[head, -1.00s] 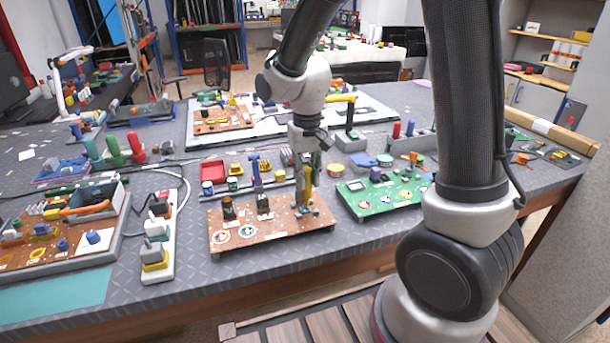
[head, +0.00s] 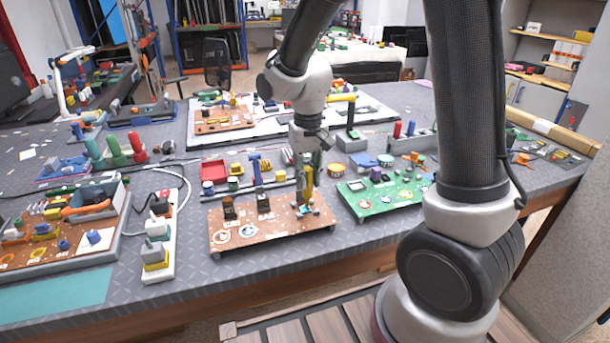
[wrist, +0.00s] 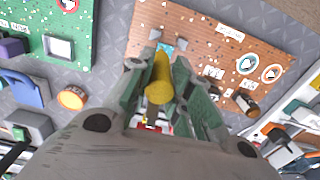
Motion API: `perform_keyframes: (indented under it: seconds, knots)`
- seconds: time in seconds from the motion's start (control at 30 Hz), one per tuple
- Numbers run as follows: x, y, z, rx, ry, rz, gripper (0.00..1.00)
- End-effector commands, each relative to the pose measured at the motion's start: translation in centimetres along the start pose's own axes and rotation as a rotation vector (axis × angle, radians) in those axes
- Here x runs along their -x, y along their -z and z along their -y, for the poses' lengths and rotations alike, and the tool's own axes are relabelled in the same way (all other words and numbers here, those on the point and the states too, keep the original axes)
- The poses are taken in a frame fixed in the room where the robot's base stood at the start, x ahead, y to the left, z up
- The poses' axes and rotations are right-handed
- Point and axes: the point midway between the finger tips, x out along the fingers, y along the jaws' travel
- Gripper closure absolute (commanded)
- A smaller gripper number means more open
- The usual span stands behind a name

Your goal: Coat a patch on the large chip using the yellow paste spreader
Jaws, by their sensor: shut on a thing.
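My gripper (head: 307,192) points down over the right part of the brown circuit board (head: 262,233). It is shut on the yellow paste spreader (wrist: 160,82), whose rounded yellow handle shows between the green-grey fingers in the wrist view. The spreader's lower end is at or just above a small light-blue patch (wrist: 167,47) on the brown board; I cannot tell whether it touches. Grey parts sit around that patch. In the head view the spreader is a thin yellow strip (head: 308,176), mostly hidden by the fingers. Which part is the large chip is unclear.
Dark upright components (head: 229,209) and round printed marks stand on the board's left. A green board (head: 385,198) lies close on the right. A red bin (head: 214,170), a blue-headed tool (head: 256,168) and a power strip (head: 158,245) are nearby.

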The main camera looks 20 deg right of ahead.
Motion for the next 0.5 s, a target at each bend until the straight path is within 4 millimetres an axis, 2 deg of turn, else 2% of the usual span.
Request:
perform_keyframes:
  seconds: [0.17, 0.5]
  knots:
    - [0.2, 0.0, 0.0, 0.000, 0.000, -0.001, 1.00]
    - [3.1, 0.1, 0.0, 0.000, 0.001, -0.002, 1.00]
